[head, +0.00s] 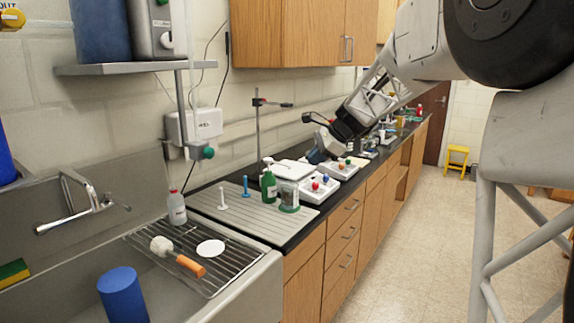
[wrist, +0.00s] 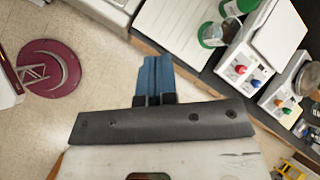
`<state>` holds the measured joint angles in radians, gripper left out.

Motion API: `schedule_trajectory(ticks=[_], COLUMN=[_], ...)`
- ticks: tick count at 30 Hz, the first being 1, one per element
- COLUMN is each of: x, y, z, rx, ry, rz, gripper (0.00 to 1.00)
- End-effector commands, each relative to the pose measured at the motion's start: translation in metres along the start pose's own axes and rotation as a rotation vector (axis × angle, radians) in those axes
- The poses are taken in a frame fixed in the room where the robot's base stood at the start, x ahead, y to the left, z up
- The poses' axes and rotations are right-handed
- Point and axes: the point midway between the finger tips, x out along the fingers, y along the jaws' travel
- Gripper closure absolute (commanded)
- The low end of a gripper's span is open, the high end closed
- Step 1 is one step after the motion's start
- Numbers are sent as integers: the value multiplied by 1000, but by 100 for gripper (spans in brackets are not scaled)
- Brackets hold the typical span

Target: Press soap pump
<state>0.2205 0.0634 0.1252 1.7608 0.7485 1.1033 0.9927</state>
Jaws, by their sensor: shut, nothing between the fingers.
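The green soap bottle (head: 269,188) with a white pump head (head: 268,162) stands upright on the counter near the ridged drainboard. A green shape at the top edge of the wrist view (wrist: 240,6) appears to be this bottle, partly cut off. In the wrist view my gripper (wrist: 155,62) points toward the counter's front edge.
A clear jar with a green base (head: 289,197) stands close to the bottle. The sink rack (head: 190,262) is at the left. Open floor (head: 400,240) lies in front of the cabinets.

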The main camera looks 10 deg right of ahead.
Motion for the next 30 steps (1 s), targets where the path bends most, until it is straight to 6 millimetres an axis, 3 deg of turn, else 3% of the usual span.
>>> schedule_trajectory(ticks=[18, 24, 30], x=[19, 23, 26], y=[-120, -149, -165], z=[-73, -96, -109], rx=[392, 496, 553], ry=[-174, -226, -258], rz=[-82, -100, -108], gripper=[100, 100, 100])
